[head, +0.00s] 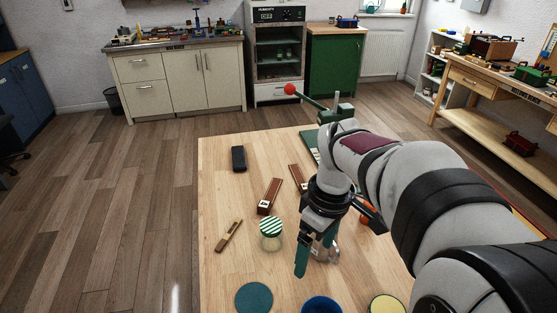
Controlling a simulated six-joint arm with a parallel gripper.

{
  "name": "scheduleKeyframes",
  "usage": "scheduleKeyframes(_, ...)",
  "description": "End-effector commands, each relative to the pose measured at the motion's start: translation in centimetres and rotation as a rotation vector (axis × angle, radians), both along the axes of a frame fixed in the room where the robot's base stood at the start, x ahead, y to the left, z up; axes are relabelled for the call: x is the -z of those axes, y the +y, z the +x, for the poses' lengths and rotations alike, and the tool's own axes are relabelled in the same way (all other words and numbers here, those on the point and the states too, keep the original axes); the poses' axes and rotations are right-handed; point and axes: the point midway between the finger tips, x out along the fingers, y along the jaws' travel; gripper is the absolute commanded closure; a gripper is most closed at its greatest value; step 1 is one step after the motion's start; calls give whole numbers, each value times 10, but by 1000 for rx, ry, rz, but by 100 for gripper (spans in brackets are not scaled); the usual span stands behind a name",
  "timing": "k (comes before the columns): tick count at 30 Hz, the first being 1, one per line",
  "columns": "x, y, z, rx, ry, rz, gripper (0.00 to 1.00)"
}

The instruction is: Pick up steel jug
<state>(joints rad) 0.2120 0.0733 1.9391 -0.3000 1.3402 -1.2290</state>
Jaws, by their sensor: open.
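A shiny metallic thing, apparently the steel jug (333,255), stands on the wooden table under my gripper. It is largely hidden behind the fingers, so its handle and spout cannot be made out. My gripper (316,254) points down with its green fingers apart. One finger is at the left of the jug and nearer the camera; the other is partly hidden at the right. Whether either finger touches the jug cannot be told.
A jar with a green-striped lid (271,233) stands close left of my gripper. A teal disc (254,298), a blue round container (321,305) and a yellow-topped round thing (387,304) are at the near edge. Wooden pieces (270,196) and a black block (238,158) lie farther back.

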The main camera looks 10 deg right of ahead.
Motion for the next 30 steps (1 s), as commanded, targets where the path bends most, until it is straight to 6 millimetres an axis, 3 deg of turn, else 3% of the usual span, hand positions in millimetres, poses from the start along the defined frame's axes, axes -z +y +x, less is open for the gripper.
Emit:
scheduleKeyframes(1,12,-25,31,-180,-5,-15,7)
scheduleKeyframes(3,29,-59,66,-444,-19,-38,7)
scheduleKeyframes(6,51,-94,96,-714,-27,-61,7)
scheduleKeyframes(9,63,-110,109,-848,-29,-71,7)
scheduleKeyframes(11,72,-113,111,-876,-27,-72,7)
scheduleKeyframes(19,145,-112,110,-880,-26,-72,7)
scheduleKeyframes(25,174,-112,111,-879,-28,-73,7)
scheduleKeyframes(30,208,-112,111,-879,-27,-72,7)
